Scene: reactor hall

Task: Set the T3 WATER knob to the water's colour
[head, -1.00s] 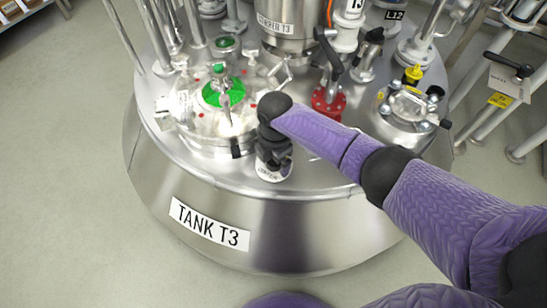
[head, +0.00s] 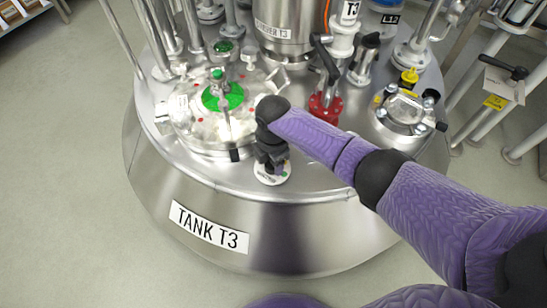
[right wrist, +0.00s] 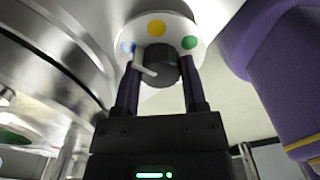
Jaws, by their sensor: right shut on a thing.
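The dial plate (head: 271,175) is a pale disc at the front of the tank top. In the right wrist view the dial plate (right wrist: 179,24) shows blue, yellow and green dots. A dark grey round knob (right wrist: 162,70) with a white pointer sits on it; the pointer is directed at or close to the blue dot. My right gripper (right wrist: 157,85) is shut on the knob, one finger on each side. In the head view my right gripper (head: 271,158) covers the knob. A bright green round area (head: 222,97) shows in the lid at the left. My left gripper is out of view.
The steel tank (head: 300,235) is labelled TANK T3. A red-based valve (head: 326,106) with a dark lever stands right of my gripper. The clamped lid (head: 190,128) lies close on its left. A second hatch (head: 405,115) is further right.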

